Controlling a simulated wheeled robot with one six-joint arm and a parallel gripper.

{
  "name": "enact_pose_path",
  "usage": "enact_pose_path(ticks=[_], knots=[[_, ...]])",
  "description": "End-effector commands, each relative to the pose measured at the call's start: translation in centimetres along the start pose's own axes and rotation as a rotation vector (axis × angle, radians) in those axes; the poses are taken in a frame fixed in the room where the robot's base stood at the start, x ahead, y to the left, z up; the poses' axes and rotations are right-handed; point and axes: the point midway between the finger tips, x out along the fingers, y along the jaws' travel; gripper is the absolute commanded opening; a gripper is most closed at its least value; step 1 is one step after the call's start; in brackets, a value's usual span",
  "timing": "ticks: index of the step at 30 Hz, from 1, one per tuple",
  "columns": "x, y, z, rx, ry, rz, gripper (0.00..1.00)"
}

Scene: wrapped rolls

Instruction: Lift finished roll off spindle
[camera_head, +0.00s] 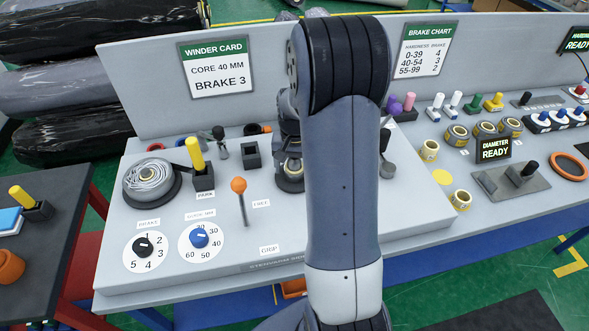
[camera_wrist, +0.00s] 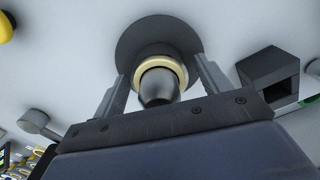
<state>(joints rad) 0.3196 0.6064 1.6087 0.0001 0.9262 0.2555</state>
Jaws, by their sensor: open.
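The finished roll (camera_wrist: 160,64) shows in the wrist view as a pale yellow ring around the dark spindle (camera_wrist: 158,88), against a dark round flange (camera_wrist: 150,32). My gripper (camera_wrist: 163,75) is open, with one finger on each side of the roll. I cannot tell whether either finger touches it. In the head view the roll (camera_head: 293,170) is a small tan patch low at the spindle, and my gripper (camera_head: 287,130) is above it, partly hidden behind my arm.
An orange-knobbed lever (camera_head: 239,187) and a yellow-handled block (camera_head: 198,160) stand left of the spindle. A dark square holder (camera_wrist: 268,72) is close on the right in the wrist view. The panel with the winder card (camera_head: 215,70) rises behind. Several tan rolls (camera_head: 484,130) sit at the right.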

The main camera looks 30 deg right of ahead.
Motion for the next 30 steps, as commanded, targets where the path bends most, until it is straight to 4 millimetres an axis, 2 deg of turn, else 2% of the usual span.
enact_pose_path(ticks=[3,21,30], knots=[[-0.01,0.00,0.00,0.000,0.000,0.000,0.72],[-0.05,0.00,-0.01,0.000,0.000,0.000,0.24],[-0.72,-0.03,-0.08,-0.001,0.003,-0.001,0.24]])
